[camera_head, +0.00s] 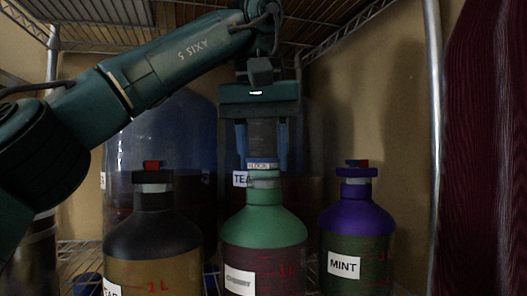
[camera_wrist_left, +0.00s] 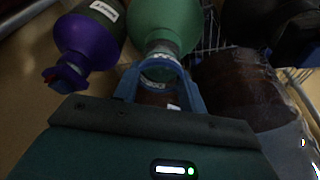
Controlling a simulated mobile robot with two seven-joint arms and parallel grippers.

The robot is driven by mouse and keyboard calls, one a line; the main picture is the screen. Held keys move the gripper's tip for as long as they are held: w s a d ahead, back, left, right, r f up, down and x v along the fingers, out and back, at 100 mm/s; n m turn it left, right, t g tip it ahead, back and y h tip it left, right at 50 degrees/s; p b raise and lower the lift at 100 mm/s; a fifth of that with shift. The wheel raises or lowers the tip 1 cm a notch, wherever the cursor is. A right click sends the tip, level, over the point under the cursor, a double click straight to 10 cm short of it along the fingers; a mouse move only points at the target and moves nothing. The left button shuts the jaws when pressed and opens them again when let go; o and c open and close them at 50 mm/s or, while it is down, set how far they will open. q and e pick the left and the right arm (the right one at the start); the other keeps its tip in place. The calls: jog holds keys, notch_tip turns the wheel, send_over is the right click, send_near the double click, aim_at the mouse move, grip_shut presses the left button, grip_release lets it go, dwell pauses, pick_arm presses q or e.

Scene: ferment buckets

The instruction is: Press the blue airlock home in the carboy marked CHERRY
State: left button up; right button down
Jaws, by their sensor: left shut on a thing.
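The carboy marked CHERRY (camera_head: 264,228) has a green shoulder and dark red contents, and its label is blurred. It stands upright in the middle of the head view, and its green shoulder (camera_wrist_left: 165,22) is at the top of the wrist view. My left gripper (camera_head: 262,160) points straight down over its neck, with blue fingers on both sides. The airlock stands upright in line with the neck. How deep it sits in the neck is hidden.
A black-topped carboy (camera_head: 152,222) stands close on the left, and a purple-topped carboy marked MINT (camera_head: 352,222) on the right, both with red-and-blue tops. A large dark vessel is behind. A metal post (camera_head: 433,130) and a dark red curtain (camera_head: 485,150) bound the right.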

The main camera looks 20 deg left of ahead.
dwell(0.6)
pick_arm(q)
jog(key=o, duration=1.2)
jog(key=shift+c, duration=0.2)
